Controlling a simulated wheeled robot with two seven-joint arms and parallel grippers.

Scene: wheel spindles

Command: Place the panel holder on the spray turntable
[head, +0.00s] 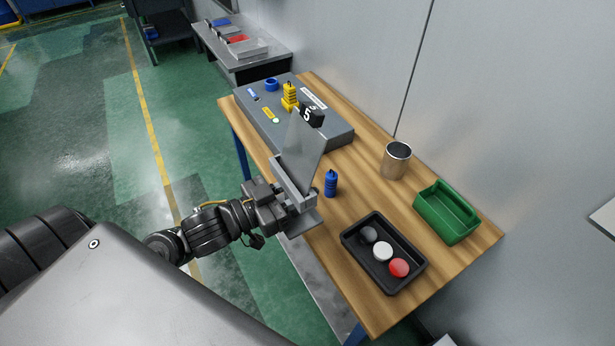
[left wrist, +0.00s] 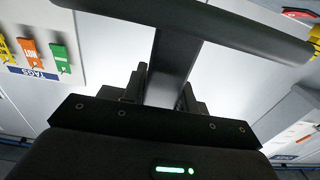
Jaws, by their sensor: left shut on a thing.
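The panel holder (head: 296,196) is a grey piece with a thin, flat, upright grey panel (head: 302,148), tilted a little, rising from it. My left gripper (head: 280,205) is shut on the holder and holds it over the near long edge of the wooden table. In the left wrist view, the fingers (left wrist: 165,88) close around the stem of a dark T-shaped piece (left wrist: 178,55), whose crossbar spans the top. I cannot make out a spray turntable in either view. My right gripper is not in view.
On the wooden table (head: 365,218) stand a grey box (head: 335,134) with yellow and blue items, a blue bottle (head: 331,183), a metal can (head: 396,160), a green bin (head: 446,212) and a black tray (head: 408,284) with three round pieces. A grey wall lies behind.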

